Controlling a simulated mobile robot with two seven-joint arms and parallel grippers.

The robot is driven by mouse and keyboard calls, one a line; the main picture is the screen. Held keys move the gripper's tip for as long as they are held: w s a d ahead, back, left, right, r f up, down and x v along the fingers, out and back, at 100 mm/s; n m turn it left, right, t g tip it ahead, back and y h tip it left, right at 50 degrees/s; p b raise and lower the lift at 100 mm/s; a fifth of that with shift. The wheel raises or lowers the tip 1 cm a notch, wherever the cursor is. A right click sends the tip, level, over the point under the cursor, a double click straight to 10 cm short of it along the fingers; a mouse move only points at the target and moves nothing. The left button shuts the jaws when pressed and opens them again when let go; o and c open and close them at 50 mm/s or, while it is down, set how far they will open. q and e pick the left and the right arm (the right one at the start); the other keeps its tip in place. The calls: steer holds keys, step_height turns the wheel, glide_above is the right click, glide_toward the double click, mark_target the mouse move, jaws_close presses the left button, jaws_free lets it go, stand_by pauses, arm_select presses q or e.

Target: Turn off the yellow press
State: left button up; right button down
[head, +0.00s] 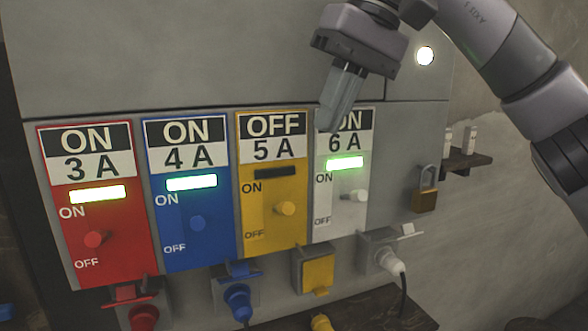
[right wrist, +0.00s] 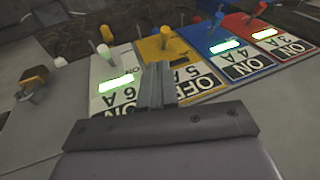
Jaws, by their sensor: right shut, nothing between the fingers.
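The yellow press panel (head: 270,218) is third from the left on the grey cabinet. Its sign reads OFF, 5 A, and its small light bar is dark. Its yellow knob (head: 285,208) sits between the ON and OFF marks. The yellow socket (head: 318,271) below has its flap down, and a yellow plug (head: 322,322) is apart from it, lower down. My right gripper (head: 328,122) is shut and empty, in front of the white panel's sign. In the right wrist view its fingers (right wrist: 157,86) overlap the yellow panel (right wrist: 157,50). My left gripper is out of view.
Red (head: 100,245), blue (head: 190,235) and white (head: 340,215) panels read ON with lit green bars. A padlock (head: 425,198) hangs at the right. Sockets with red, blue and white plugs (head: 392,263) stick out below, above a dark ledge.

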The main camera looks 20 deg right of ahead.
mark_target(283, 209)
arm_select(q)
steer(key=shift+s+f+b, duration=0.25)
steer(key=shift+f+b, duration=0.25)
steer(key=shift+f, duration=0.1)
arm_select(e)
steer(key=x, duration=0.9)
steer(key=shift+s+f, duration=0.1)
steer(key=shift+f, duration=0.15)
